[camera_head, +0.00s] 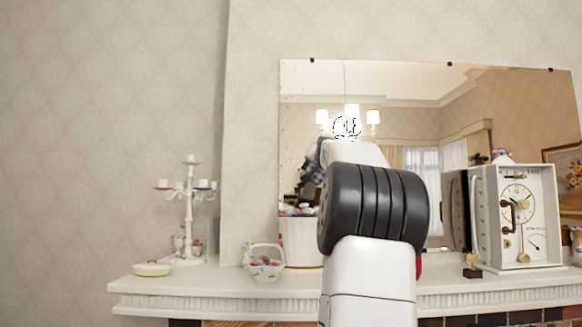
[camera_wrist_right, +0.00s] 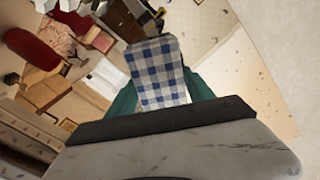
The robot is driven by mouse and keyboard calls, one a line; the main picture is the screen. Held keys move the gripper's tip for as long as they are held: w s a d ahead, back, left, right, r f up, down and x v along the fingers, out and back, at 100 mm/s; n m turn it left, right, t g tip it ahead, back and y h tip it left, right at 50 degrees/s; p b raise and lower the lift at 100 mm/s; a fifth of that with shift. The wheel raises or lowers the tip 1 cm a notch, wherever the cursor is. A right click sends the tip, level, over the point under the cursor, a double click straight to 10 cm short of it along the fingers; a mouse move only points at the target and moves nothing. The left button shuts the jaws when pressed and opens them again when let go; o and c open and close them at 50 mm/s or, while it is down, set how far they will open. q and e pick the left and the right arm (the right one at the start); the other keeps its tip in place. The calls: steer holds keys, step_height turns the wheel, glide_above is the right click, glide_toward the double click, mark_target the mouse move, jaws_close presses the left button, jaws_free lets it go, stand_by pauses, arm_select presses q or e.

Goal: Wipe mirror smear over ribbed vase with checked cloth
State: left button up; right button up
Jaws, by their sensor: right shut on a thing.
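The checked cloth (camera_wrist_right: 158,72), blue and white, is between the teal fingers of my right gripper (camera_wrist_right: 163,88) in the right wrist view. The gripper is shut on it. The cloth is in front of the mirror (camera_head: 450,85); I cannot tell whether it touches the glass. In the head view my right arm covers the middle of the mirror and hides the gripper and cloth. A small black-and-white scribbled patch (camera_head: 347,127) shows just above the arm; I cannot tell if it is the smear. A white pot (camera_head: 301,243), perhaps the ribbed vase, is partly hidden by the arm. My left gripper is out of view.
The mantel shelf (camera_head: 215,287) holds a white candelabrum (camera_head: 188,215), a round yellowish dish (camera_head: 152,269), a small basket (camera_head: 264,262) and a white clock (camera_head: 519,215). The wall left of the mirror is clear. Brown specks dot the mirror in the wrist view.

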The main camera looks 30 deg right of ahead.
steer(key=shift+w+d, duration=0.35)
steer(key=shift+w, duration=0.3)
steer(key=shift+s+d, duration=0.1)
steer(key=shift+s+d, duration=0.5)
steer(key=shift+d, duration=0.35)
steer(key=shift+s+d, duration=0.5)
steer(key=shift+d, duration=0.3)
steer(key=shift+s+d, duration=1.85)
steer(key=shift+d, duration=1.7)
steer(key=shift+w+a, duration=0.95)
steer(key=shift+a, duration=0.85)
steer(key=shift+w+a, duration=1)
steer(key=shift+a, duration=0.8)
steer(key=shift+w+a, duration=0.95)
steer(key=shift+a, duration=0.85)
steer(key=shift+d+r, duration=0.15)
steer(key=shift+r, duration=0.8)
steer(key=s+d, duration=0.5)
steer(key=d, duration=0.5)
steer(key=shift+s+d, duration=0.25)
steer(key=shift+s, duration=0.15)
steer(key=shift+f, duration=0.1)
